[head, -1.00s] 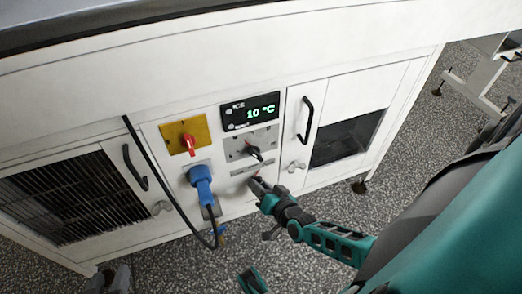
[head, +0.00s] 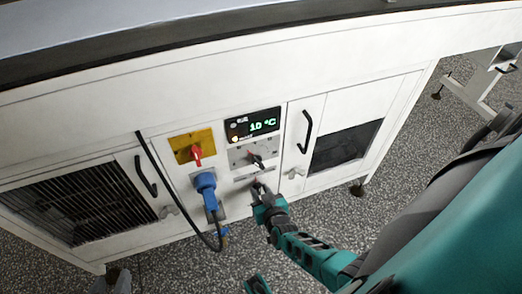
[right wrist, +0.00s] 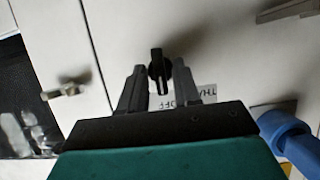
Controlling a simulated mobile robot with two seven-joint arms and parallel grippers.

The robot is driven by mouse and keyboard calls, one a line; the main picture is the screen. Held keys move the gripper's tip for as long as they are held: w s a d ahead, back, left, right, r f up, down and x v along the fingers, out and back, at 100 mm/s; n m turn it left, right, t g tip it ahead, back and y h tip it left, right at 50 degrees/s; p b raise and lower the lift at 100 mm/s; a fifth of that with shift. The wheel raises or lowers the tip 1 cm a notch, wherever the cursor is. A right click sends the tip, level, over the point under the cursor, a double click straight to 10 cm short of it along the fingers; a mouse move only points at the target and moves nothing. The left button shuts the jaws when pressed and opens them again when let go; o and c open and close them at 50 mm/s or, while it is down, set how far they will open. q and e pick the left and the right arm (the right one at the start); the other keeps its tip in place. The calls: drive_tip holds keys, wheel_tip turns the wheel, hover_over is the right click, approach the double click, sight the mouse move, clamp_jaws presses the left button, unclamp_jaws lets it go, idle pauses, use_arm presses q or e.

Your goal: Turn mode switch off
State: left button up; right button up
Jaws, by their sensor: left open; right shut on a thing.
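A small black switch lever (right wrist: 160,68) stands between the fingers of my right gripper (right wrist: 160,80) in the right wrist view. A white label (right wrist: 196,94) reading partly "OFF" sits beside it. In the head view this right gripper (head: 258,185) reaches the white panel just under a narrow label strip (head: 252,173); it mostly hides the lever there. The gripper is shut on the lever.
Above are a grey plate with a rotary knob (head: 256,162), a green-digit display (head: 252,125) and a red switch (head: 196,154) on yellow. A blue plug (head: 205,184) with a black cable is close to the left. A door latch (head: 294,171) is at the right.

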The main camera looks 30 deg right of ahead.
use_arm(q)
drive_tip(key=shift+d, duration=0.1)
idle(0.3)
use_arm(e)
drive_tip(key=o, duration=0.7)
drive_tip(key=shift+w, duration=0.1)
use_arm(q)
drive_tip(key=shift+r, duration=0.25)
use_arm(e)
drive_tip(key=shift+s+r, duration=0.1)
drive_tip(key=shift+s, duration=0.1)
